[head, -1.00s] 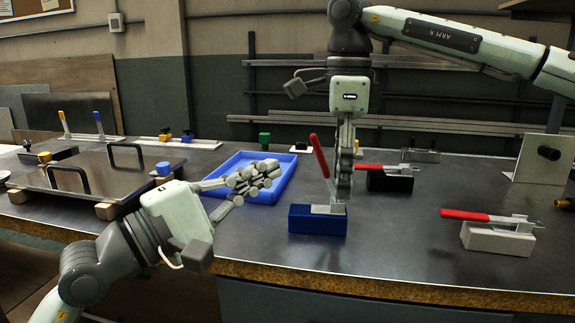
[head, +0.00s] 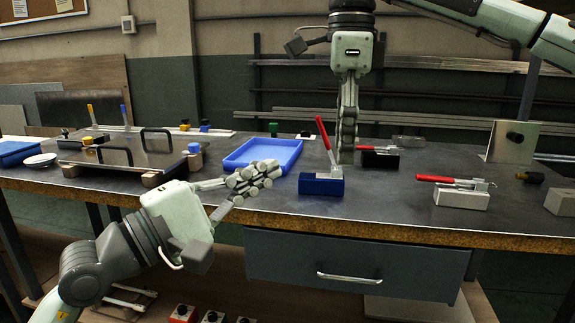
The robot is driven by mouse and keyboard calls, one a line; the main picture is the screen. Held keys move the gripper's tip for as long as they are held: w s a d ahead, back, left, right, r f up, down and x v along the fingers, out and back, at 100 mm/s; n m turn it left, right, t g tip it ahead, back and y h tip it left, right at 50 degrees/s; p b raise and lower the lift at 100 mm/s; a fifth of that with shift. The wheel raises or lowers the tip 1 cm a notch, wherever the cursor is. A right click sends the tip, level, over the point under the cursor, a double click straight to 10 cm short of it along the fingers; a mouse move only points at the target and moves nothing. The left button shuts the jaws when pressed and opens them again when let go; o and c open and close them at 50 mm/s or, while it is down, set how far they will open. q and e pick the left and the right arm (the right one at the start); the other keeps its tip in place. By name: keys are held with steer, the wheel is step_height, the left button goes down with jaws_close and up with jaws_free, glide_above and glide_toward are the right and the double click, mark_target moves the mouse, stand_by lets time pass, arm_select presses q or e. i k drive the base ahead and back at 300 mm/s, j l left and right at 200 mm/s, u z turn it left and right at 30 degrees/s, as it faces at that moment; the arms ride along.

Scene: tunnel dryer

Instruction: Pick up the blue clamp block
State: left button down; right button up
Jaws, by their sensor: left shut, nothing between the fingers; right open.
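The blue clamp block (head: 321,187) stands on the workbench near its front edge, its red handle (head: 325,139) tilted up and to the left. My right gripper (head: 346,158) points straight down at the block's right end. My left gripper (head: 276,170) is left of the block, in front of the blue tray (head: 230,161). It is shut and empty.
A white clamp block (head: 461,199) with a red handle stands to the right, and a black one (head: 381,160) behind. Below the bench front is a drawer (head: 355,268). The bench between blue and white blocks is clear.

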mark_target(333, 183)
steer(key=k+j, duration=0.1)
steer(key=k, duration=0.4)
steer(key=k+j, duration=0.1)
steer(key=k, duration=0.4)
